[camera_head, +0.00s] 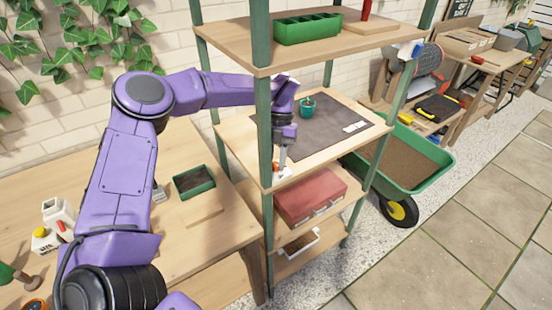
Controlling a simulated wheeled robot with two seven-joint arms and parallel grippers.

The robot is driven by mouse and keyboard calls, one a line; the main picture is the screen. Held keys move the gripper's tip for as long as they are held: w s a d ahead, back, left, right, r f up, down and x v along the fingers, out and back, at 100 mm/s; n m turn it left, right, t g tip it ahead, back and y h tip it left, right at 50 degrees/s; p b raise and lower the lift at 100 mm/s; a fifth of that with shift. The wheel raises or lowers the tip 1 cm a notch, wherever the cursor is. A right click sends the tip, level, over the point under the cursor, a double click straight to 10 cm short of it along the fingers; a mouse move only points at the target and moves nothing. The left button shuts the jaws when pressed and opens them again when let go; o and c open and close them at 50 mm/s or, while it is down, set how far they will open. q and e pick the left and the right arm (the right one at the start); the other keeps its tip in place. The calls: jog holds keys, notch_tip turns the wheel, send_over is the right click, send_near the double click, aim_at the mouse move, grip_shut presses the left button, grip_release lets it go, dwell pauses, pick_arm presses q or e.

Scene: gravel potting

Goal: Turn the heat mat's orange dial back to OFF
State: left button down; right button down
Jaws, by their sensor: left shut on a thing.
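The dark heat mat (325,130) lies on the middle shelf of the green-posted rack. A small white control box (285,173) sits at the shelf's front edge, with a bit of the orange dial (275,166) showing beside my fingertips. My left gripper (281,165) reaches down from above, behind the front post, and is shut on the dial. The fingers and the post hide most of the dial, and its marking is too small to read. My right gripper is not in view.
A small green pot (307,106) and a white label (355,127) are on the mat. Green posts (264,130) stand close to my left arm. A green tray (194,182) is on the bench. A red case (310,195) lies on the shelf below.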

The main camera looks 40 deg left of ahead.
pick_arm(q)
jog(key=c, duration=1.2)
grip_release()
jog(key=shift+w, duration=0.1)
